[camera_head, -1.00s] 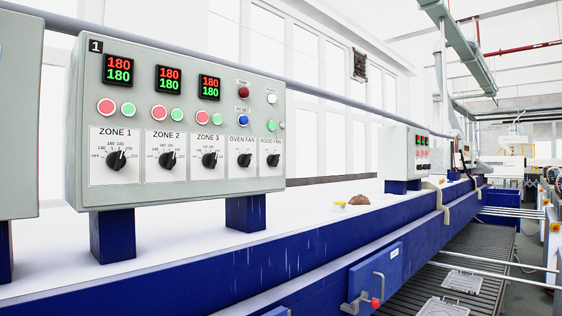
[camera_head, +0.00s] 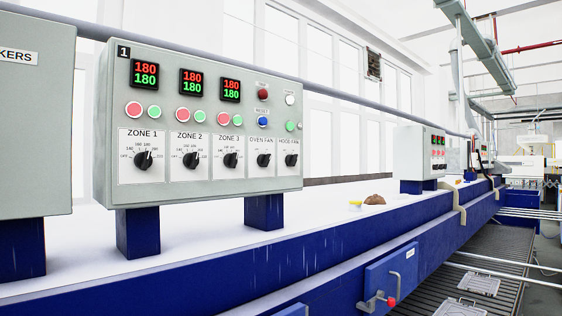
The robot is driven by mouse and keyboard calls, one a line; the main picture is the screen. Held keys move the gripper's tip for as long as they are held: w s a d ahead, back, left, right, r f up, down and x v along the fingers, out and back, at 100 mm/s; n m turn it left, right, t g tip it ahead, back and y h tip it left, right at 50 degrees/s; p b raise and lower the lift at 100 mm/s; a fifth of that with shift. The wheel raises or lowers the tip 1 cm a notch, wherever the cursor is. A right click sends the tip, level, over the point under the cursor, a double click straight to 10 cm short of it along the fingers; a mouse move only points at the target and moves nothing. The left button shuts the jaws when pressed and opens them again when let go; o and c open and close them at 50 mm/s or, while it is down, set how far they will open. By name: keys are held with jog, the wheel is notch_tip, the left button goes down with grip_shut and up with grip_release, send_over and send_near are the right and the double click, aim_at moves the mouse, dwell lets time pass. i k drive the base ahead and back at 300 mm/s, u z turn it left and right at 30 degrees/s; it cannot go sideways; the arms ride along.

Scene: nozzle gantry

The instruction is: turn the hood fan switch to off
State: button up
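The hood fan switch (camera_head: 291,160) is a black rotary knob on a white plate labelled HOOD FAN. It is the rightmost knob in the bottom row of the grey control panel (camera_head: 210,200) marked 1. Its pointer looks tilted up to the right, but the small markings around it are too fine to read. The similar oven fan knob (camera_head: 264,160) sits just left of it. My gripper is not in view.
Three zone knobs, digital displays and coloured buttons fill the panel. It stands on blue posts (camera_head: 138,233) above a long blue beam (camera_head: 330,249). A second grey box (camera_head: 36,120) is at far left. A brown lump (camera_head: 375,200) and yellow item lie on the white surface.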

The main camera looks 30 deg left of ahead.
aim_at(290, 160)
jog(key=u, duration=1.35)
jog(key=i, duration=0.6)
jog(key=z, duration=0.1)
jog(key=k, duration=0.6)
jog(key=z, duration=0.05)
